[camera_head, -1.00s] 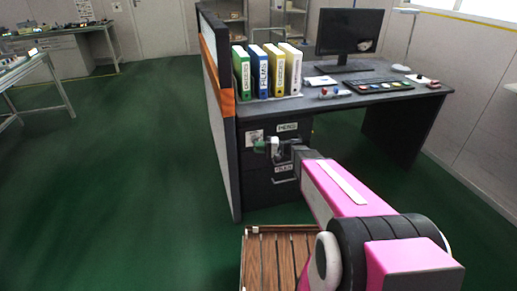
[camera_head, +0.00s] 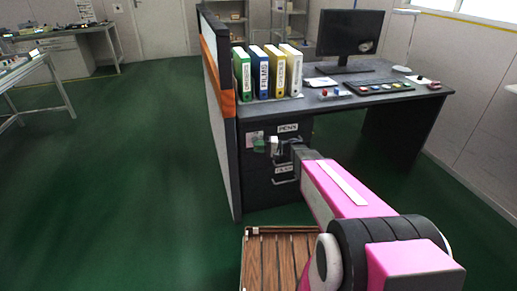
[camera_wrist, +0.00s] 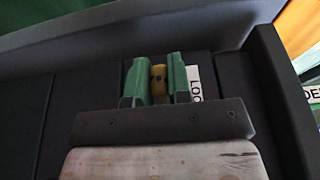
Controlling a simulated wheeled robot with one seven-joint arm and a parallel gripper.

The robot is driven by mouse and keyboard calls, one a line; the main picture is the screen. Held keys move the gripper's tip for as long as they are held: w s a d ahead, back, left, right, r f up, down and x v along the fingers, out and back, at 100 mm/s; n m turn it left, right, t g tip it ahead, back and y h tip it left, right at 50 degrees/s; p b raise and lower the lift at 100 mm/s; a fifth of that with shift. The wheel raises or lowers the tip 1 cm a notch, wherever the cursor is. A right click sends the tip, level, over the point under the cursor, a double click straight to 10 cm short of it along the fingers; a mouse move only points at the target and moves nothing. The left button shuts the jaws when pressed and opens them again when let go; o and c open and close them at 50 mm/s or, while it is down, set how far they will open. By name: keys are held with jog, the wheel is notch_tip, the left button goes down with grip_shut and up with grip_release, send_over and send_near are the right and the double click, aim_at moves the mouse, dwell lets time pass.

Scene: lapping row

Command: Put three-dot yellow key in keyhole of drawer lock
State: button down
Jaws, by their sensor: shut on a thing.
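My gripper (camera_wrist: 160,66) is shut on the yellow key (camera_wrist: 158,84), which sits between two green fingers in the wrist view. Dark dots show on the key; their number is hard to read there. A dark drawer front lies close beyond the fingertips, with a white label (camera_wrist: 194,79) beginning "LO" just right of them. The keyhole is hidden, and I cannot tell whether the key touches the lock. In the head view my gripper (camera_head: 262,144) is in front of the upper part of the dark drawer cabinet (camera_head: 262,187); the key cannot be made out there.
The desk (camera_head: 392,96) above the cabinet carries several binders (camera_head: 262,74), a monitor (camera_head: 349,32) and a keyboard (camera_head: 379,87). A partition (camera_head: 222,120) stands left of the cabinet. A slatted wooden surface (camera_head: 282,260) is at the front. Green floor is open at left.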

jog(key=shift+w+a, duration=0.2)
jog(key=shift+w, duration=0.35)
jog(key=c, duration=1)
grip_release()
jog(key=d, duration=1.1)
jog(key=shift+a, duration=0.1)
jog(key=shift+s, duration=0.1)
